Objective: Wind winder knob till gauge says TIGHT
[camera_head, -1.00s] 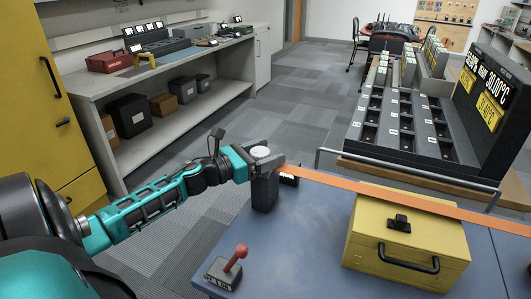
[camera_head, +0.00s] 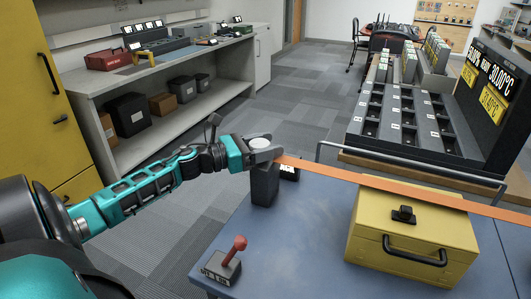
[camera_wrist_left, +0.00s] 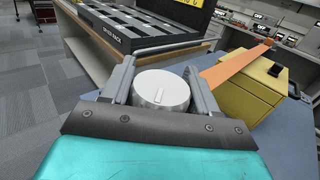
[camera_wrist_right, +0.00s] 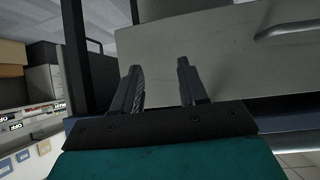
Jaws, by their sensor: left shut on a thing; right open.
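The winder knob (camera_head: 261,143) is a round silver knob on top of a dark upright post (camera_head: 264,184) at the table's far left corner. My left gripper (camera_head: 272,152) is around it. In the left wrist view the knob (camera_wrist_left: 160,91) sits between the two fingers, with a pale raised mark on its face. An orange strap (camera_head: 330,174) runs from the post to the right. A small dark box with a lit face (camera_head: 289,168), perhaps the gauge, stands behind the post; its text is too small to read. My right gripper (camera_wrist_right: 158,88) is open and empty.
A yellow case (camera_head: 390,246) with a black handle stands on the blue table (camera_head: 310,225) under the strap. A red-knobbed lever (camera_head: 235,248) stands at the near left edge. A metal rail (camera_head: 400,165) and dark rack lie beyond. A light panel (camera_wrist_right: 220,50) faces my right gripper.

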